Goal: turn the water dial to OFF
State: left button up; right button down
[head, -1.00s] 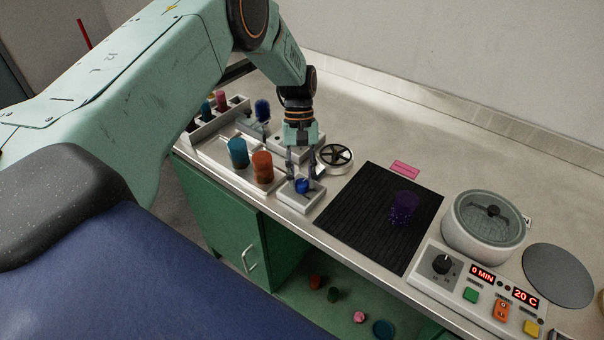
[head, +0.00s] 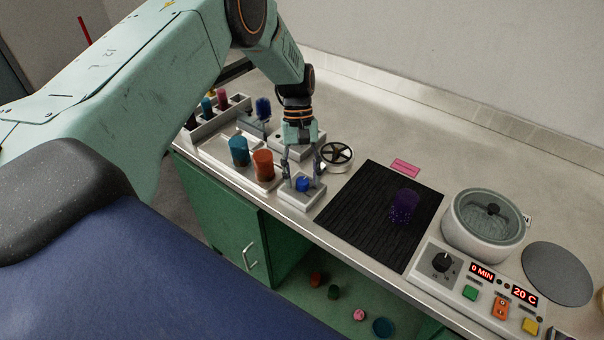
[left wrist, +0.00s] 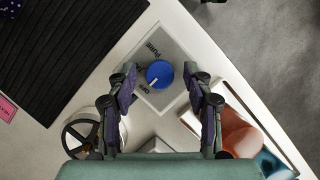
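The water dial (head: 302,184) is a blue round knob on a small pale box (head: 297,199) near the counter's front edge. In the left wrist view the dial (left wrist: 160,74) has a white pointer line that points down-left, towards the OFF label (left wrist: 146,88). A PURE label (left wrist: 153,49) lies above it. My left gripper (head: 302,174) is right over the dial. In the left wrist view its fingers (left wrist: 160,77) stand apart on both sides of the dial with gaps, so it is open and holds nothing. My right gripper is in neither view.
A teal cup (head: 239,151) and an orange cup (head: 263,166) stand left of the dial box. A spoked handwheel (head: 336,156) is close on the right. A black mat (head: 370,215) with a purple cup (head: 404,206) lies further right.

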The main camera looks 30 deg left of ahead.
pick_arm(q)
jog(key=v, duration=1.2)
jog(key=shift+s+f, duration=0.1)
dwell(0.5)
